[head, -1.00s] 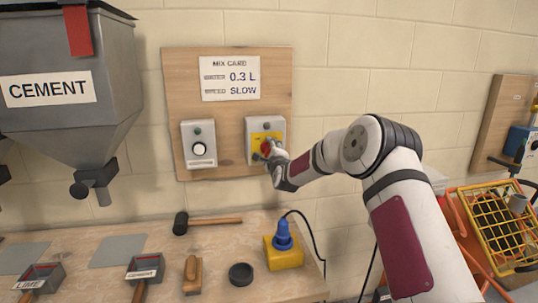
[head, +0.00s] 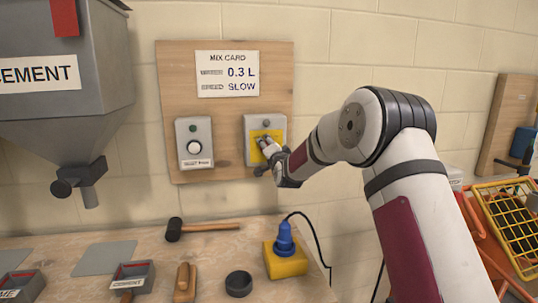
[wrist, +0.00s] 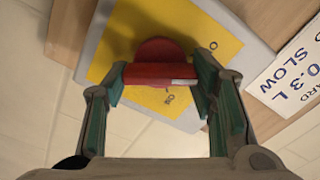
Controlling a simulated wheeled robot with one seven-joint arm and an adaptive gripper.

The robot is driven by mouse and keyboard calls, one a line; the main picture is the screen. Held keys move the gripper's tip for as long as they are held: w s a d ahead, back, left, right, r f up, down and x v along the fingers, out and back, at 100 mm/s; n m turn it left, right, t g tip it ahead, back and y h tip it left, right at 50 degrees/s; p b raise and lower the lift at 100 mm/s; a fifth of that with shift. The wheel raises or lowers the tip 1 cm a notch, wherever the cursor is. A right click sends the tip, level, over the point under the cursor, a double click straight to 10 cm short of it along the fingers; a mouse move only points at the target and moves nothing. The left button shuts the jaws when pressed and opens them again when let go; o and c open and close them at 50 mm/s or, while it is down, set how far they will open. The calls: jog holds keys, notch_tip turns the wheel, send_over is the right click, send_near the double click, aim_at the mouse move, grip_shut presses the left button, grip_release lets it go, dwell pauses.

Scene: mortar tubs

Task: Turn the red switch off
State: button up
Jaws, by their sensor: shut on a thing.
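The red switch (wrist: 160,73) is a round red knob with a raised bar and a pale mark near the bar's right end in the wrist view. It sits on a yellow plate (wrist: 222,45) with small dark lettering, on a grey box (head: 252,124) fixed to the wall board. My gripper (head: 264,151) is at the box's front; its fingers (wrist: 160,82) stand on both sides of the bar and are shut on it. In the head view my gripper hides the red knob. I cannot tell which label the pale mark points at.
A second grey box with a white knob (head: 194,147) is on the same board (head: 225,175), left of my gripper. A mix card (head: 227,73) hangs above. A cement hopper (head: 60,110) is far left. The bench below holds a mallet (head: 200,227) and a yellow box with blue plug (head: 285,262).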

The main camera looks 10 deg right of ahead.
jog(key=shift+a+n+b, duration=0.15)
jog(key=shift+n+b, duration=0.65)
jog(key=shift+n, duration=0.4)
jog(key=o, duration=1.2)
jog(key=shift+c, duration=0.2)
jog(key=s, duration=1.2)
